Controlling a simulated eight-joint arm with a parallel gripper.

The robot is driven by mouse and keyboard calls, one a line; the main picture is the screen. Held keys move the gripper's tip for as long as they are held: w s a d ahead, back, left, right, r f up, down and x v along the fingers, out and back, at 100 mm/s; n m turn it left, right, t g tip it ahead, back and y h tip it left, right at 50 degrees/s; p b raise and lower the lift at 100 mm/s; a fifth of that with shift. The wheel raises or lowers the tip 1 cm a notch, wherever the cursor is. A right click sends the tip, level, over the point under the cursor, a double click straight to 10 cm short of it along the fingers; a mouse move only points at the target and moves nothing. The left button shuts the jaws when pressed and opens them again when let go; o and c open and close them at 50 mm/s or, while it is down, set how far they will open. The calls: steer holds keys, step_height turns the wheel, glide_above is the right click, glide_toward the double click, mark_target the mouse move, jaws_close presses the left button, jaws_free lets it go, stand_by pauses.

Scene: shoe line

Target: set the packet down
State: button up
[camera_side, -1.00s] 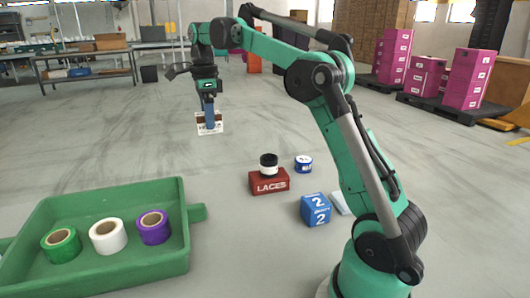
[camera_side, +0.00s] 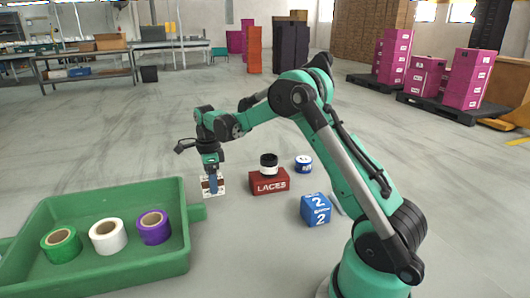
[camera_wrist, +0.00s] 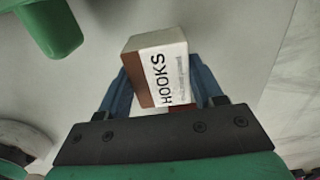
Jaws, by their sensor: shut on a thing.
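The packet (camera_side: 221,186) is a small white and brown box. In the wrist view the packet (camera_wrist: 163,68) reads "HOOKS" and sits between the two blue fingers. My gripper (camera_side: 212,186) is shut on it, and it also shows in the wrist view (camera_wrist: 165,97). The packet is low, close to the floor, between the green tray and the red LACES box. I cannot tell whether its underside touches the floor.
The green tray (camera_side: 110,275) at the left holds green, white and purple rolls. A red LACES box (camera_side: 269,187) with a black-and-white jar (camera_side: 268,164) on top stands to the right. A blue tin (camera_side: 304,164) and a blue cube (camera_side: 316,209) lie further right.

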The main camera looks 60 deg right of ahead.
steer(key=shift+f, duration=1.7)
steer(key=shift+f, duration=0.1)
steer(key=o, duration=1.4)
steer(key=shift+c, duration=0.2)
step_height(320, 180, up, 12)
steer(key=shift+a+r, duration=0.1)
steer(key=s+a+n+t, duration=0.3)
steer(key=s+a+n, duration=0.3)
steer(key=n, duration=0.7)
steer(key=s+a+n+t, duration=0.4)
steer(key=s+a+n, duration=0.3)
steer(key=a+n, duration=0.3)
steer(key=n, duration=0.4)
